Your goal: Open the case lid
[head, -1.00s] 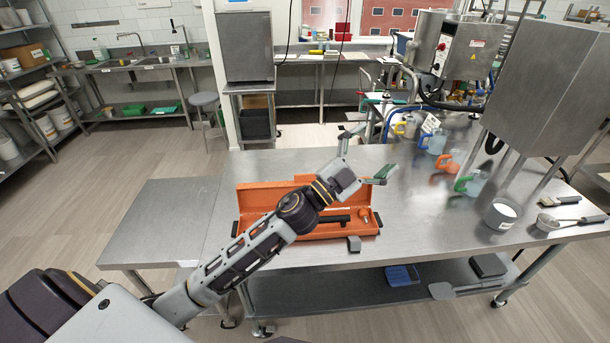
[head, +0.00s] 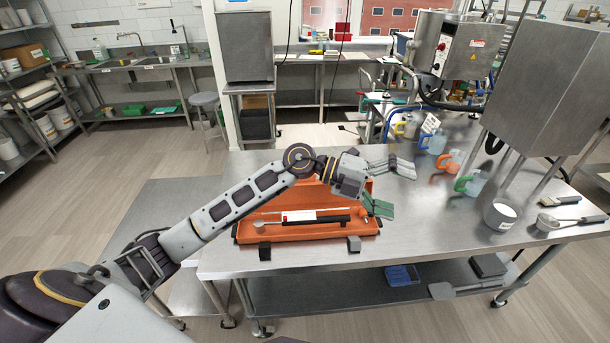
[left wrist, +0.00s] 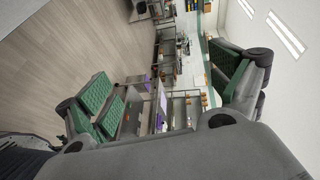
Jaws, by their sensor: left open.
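The orange case (head: 320,234) sits on the steel table with its lid (head: 318,198) raised at the back, so its inside shows. A black bar-shaped tool and a few small parts lie in it. My left arm hides part of the lid. The left wrist view shows the green-padded fingers (left wrist: 165,88) wide apart with nothing between them; the case is not seen there. My right gripper is not in view.
Several jugs with coloured handles, including a green-handled one (head: 469,184), stand to the right. A grey pot (head: 501,214), a brush and a scoop are near the right end. The table's front middle is clear. A steel hopper (head: 545,80) overhangs the right.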

